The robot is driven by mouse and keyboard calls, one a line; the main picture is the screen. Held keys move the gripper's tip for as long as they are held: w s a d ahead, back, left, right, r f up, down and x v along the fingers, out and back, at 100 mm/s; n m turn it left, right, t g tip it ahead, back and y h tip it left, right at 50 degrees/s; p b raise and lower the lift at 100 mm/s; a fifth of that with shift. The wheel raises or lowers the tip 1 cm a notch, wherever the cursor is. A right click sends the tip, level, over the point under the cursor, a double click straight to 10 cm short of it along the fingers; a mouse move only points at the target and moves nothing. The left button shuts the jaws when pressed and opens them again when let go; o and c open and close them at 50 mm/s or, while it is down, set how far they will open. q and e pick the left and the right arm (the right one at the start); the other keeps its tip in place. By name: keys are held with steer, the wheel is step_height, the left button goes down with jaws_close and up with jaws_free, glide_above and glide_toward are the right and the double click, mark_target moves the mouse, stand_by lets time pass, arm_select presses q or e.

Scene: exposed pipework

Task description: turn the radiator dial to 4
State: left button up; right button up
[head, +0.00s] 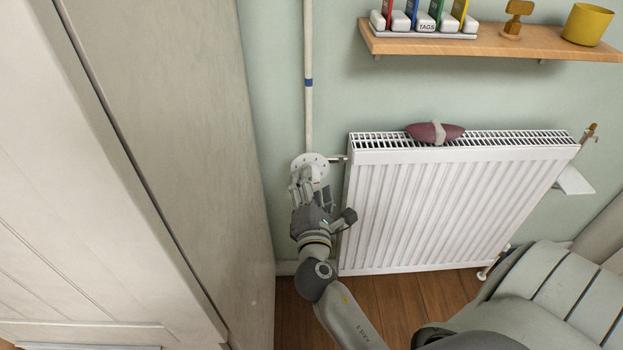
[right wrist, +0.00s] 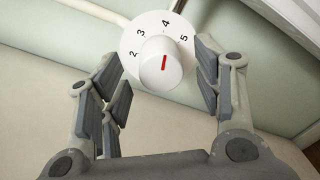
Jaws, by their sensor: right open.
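The radiator dial (right wrist: 160,65) is a white round knob on a white disc with black numbers, of which 2, 3, 4 and 5 show. Its red mark points up in the right wrist view, roughly toward the 4; I cannot tell if it lines up exactly. In the head view the dial's disc (head: 311,162) sits at the radiator's upper left, partly hidden by my gripper. My right gripper (head: 308,186) is open in front of the dial, with its fingers on either side of the knob and visible gaps. My left gripper is not in view.
A white radiator (head: 440,210) stands right of the dial, with a dark pink object (head: 421,132) on top. A white pipe (head: 308,100) rises above the dial. A tall beige panel (head: 190,120) is close on the left. A wooden shelf (head: 480,42) hangs above.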

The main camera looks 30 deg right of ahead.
steer(key=v, duration=0.9)
